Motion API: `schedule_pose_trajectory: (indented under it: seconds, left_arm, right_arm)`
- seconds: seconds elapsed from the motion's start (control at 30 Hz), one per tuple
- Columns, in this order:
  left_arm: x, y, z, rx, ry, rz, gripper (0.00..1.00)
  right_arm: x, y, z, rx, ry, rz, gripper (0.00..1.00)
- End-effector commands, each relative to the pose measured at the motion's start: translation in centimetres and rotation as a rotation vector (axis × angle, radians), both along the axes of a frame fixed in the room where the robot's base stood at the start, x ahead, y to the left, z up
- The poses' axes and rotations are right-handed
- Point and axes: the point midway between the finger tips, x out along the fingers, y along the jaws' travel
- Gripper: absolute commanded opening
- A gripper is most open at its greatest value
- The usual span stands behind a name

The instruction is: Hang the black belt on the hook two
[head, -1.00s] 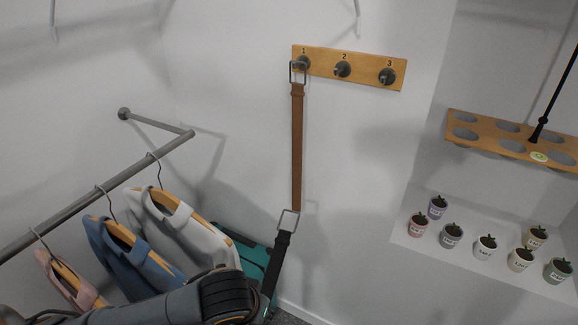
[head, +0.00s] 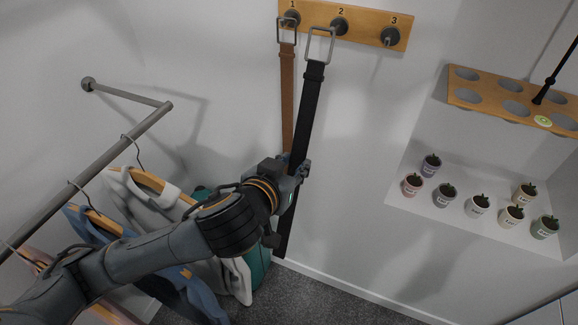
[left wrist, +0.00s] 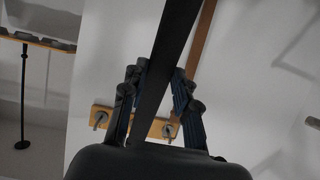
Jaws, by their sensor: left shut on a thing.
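The wooden hook board (head: 367,27) is on the wall with hooks numbered 1, 2 and 3. The black belt (head: 308,108) hangs long, its metal buckle (head: 320,46) at the upper end beside hook two (head: 338,26). The buckle's upper corner overlaps the hook; I cannot tell whether it is around it. My left gripper (head: 297,172) is shut on the belt's strap below the buckle. The left wrist view shows the strap (left wrist: 163,70) between the fingers (left wrist: 158,100). The brown belt (head: 287,95) hangs from hook one (head: 291,18). Hook three (head: 390,37) is bare. My right gripper is out of view.
A grey rail (head: 90,178) with hung clothes (head: 150,205) is at left, beneath and behind my left arm. A teal thing (head: 258,270) stands behind the gripper. Several potted plants (head: 478,205) sit in a niche at right, below a wooden rack (head: 490,97) and black rod (head: 556,70).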

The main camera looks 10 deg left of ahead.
Motion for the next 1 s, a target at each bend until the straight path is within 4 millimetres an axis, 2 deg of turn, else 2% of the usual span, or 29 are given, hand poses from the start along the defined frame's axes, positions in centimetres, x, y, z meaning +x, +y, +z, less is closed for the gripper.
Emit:
schedule_pose_trajectory:
  seconds: [1.0]
  left_arm:
    - [5.9, -1.9, -0.6, 0.0, 0.0, 0.0, 0.0]
  right_arm:
    - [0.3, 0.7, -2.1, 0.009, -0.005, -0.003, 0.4]
